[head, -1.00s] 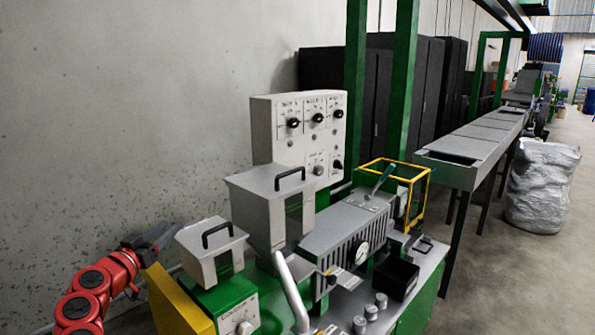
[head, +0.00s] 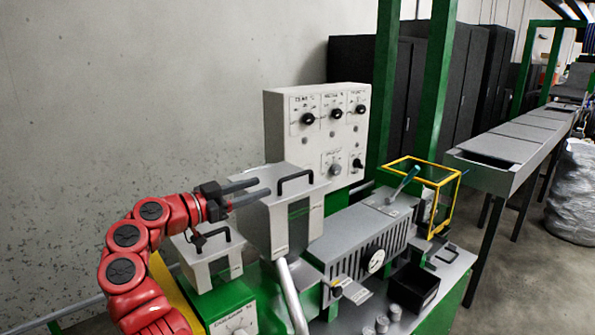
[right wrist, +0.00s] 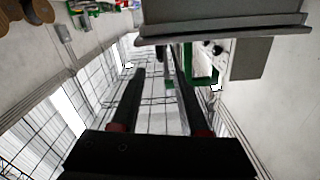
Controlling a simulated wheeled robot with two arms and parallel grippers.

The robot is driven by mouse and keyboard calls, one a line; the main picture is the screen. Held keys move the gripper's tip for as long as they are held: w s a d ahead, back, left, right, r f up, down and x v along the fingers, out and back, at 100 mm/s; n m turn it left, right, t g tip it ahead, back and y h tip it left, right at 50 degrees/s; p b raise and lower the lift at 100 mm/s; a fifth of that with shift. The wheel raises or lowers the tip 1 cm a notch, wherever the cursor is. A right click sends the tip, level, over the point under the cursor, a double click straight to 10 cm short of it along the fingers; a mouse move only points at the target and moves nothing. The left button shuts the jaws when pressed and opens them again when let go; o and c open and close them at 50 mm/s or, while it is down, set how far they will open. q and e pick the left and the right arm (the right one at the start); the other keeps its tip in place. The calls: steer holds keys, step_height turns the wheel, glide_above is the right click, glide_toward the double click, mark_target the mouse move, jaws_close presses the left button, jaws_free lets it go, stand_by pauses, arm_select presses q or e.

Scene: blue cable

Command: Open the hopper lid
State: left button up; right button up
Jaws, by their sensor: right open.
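The larger grey hopper (head: 268,225) stands on the machine, with its flat lid (head: 312,182) down and a black bar handle (head: 295,178) on top. My right gripper (head: 262,188) is open and empty. In the head view its dark fingers overlap the left edge of the lid, left of the handle; I cannot tell whether they touch it. In the right wrist view my right gripper (right wrist: 160,68) shows both fingers apart, with a grey edged body, likely the hopper (right wrist: 225,25), across the top. My left gripper is out of view.
A smaller grey lidded box (head: 208,264) with a handle stands below my right arm. A control panel (head: 318,140) rises behind the hopper. A ribbed grey housing (head: 360,235), a yellow frame (head: 448,205) and a black bin (head: 413,288) lie to the right.

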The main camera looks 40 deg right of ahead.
mark_target(309, 171)
steer(key=d+p, duration=0.1)
steer(key=d, duration=0.3)
steer(key=d+p, duration=0.1)
steer(key=d, duration=0.3)
steer(key=w+d+p, duration=0.1)
steer(key=d, duration=0.3)
steer(key=shift+d, duration=0.25)
jaws_close()
stand_by(0.7)
